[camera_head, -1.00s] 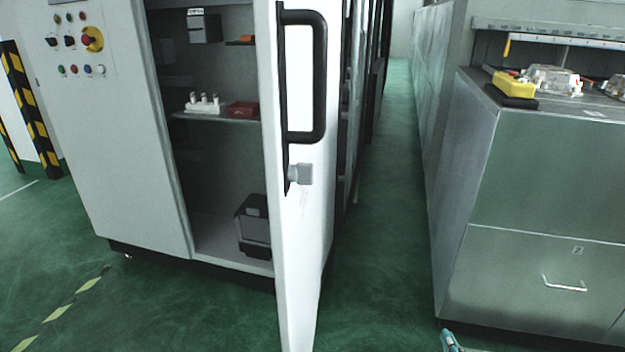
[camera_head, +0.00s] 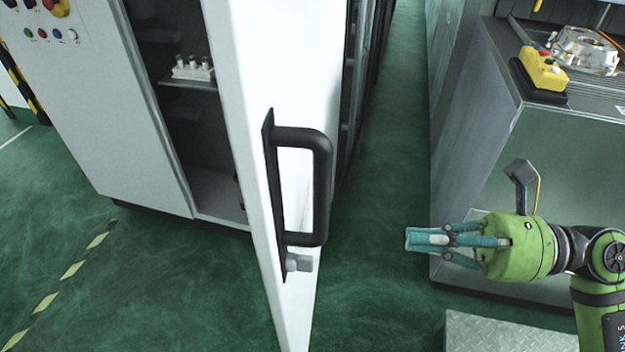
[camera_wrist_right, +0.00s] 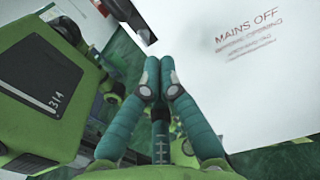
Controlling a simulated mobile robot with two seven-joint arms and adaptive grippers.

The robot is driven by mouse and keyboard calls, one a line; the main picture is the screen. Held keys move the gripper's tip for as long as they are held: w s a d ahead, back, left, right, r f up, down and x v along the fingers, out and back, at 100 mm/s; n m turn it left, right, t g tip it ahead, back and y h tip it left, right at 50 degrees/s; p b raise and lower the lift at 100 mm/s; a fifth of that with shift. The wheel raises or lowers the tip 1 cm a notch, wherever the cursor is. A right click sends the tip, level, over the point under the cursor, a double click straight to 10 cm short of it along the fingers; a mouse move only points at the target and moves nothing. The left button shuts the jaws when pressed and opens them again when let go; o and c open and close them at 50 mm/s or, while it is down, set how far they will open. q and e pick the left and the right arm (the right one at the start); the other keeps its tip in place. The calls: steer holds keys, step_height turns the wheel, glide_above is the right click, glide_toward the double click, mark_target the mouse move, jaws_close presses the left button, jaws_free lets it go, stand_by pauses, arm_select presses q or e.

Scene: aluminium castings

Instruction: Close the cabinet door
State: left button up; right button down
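The white cabinet door (camera_head: 240,110) stands open, swung out toward me, with its edge facing the camera. A black bar handle (camera_head: 322,190) is on its outer face, with a grey latch block (camera_head: 299,263) just below. The cabinet (camera_head: 95,120) is left of the door, its interior partly visible. My right gripper (camera_head: 410,239) has its teal fingers together and empty, right of the handle and apart from it. In the right wrist view, the fingers (camera_wrist_right: 159,65) are close together before the door face (camera_wrist_right: 230,70), which carries red "MAINS OFF" text. My left gripper is out of view.
A metal workbench (camera_head: 540,150) stands at the right, holding a yellow control box (camera_head: 543,68) and a shiny casting (camera_head: 585,48). A narrow green aisle (camera_head: 385,150) runs between cabinet and bench. A shelf inside holds small white items (camera_head: 192,68).

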mark_target(310, 235)
steer(key=a+p, duration=0.3)
steer(key=a, duration=0.4)
steer(key=a+p, duration=0.4)
steer(key=a, duration=0.3)
steer(key=shift+w+r, duration=0.2)
steer(key=shift+a, duration=0.1)
